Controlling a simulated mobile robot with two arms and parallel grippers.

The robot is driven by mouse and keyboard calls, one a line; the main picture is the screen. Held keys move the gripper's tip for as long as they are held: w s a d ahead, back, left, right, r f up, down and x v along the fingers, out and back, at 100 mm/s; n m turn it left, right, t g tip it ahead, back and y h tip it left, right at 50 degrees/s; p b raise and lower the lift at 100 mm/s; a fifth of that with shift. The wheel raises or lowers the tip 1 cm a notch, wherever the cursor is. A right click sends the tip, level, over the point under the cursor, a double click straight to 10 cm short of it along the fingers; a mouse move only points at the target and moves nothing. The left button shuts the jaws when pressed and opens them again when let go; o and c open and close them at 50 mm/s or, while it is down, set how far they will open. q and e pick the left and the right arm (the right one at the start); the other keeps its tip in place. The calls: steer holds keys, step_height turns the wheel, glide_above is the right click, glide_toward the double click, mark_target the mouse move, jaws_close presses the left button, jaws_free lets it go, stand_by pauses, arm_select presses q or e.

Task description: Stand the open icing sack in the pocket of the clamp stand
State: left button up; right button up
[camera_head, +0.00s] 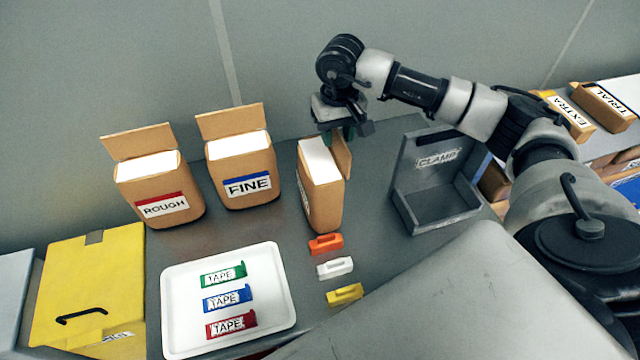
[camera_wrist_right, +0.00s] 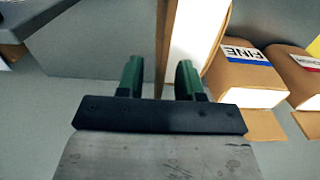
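An open brown sack (camera_head: 322,195) with a white top stands on the grey table, its raised flap on the right side; its label is turned out of sight, so I cannot read it. My right gripper (camera_head: 347,132) is just above the flap, fingers pointing down. In the right wrist view the green fingers (camera_wrist_right: 160,80) are apart, with the flap's thin brown edge (camera_wrist_right: 161,45) between them and the white top (camera_wrist_right: 195,35) beside it. The grey clamp stand (camera_head: 436,160), marked CLAMP, stands to the right with its pocket empty. My left gripper is out of view.
Open sacks marked ROUGH (camera_head: 160,190) and FINE (camera_head: 243,175) stand to the left. A white tray (camera_head: 180,320) holds several tapes. Orange (camera_head: 325,244), white (camera_head: 335,268) and yellow (camera_head: 345,293) clips lie in front of the sack. A yellow box (camera_head: 90,280) is at the left.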

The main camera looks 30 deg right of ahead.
jaws_close()
stand_by(1.2)
steer(key=shift+w+r, duration=0.15)
